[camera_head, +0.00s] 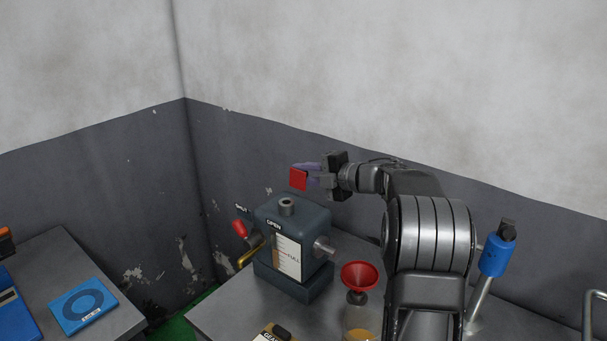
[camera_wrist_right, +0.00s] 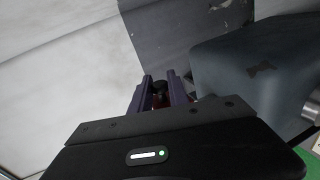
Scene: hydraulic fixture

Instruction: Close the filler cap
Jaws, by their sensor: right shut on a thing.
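My right gripper (camera_head: 312,175) is shut on a red cap (camera_head: 298,179), held in the air above and slightly right of the filler neck. The open filler neck (camera_head: 287,205) is a short grey ring on top of the dark blue-grey tank (camera_head: 272,219). The cap and neck are clearly apart. In the right wrist view, the purple fingers (camera_wrist_right: 162,92) stand close together with a dark and red piece between them, mostly hidden. The tank (camera_wrist_right: 240,60) fills the right of that view. My left gripper is not in view.
A red-handled lever (camera_head: 240,228) is at the tank's left, a metal stub (camera_head: 324,245) at its right. A red funnel (camera_head: 360,275) sits on a bottle in front. A blue-collared post (camera_head: 493,259) stands at right. A separate table (camera_head: 60,262) is at left.

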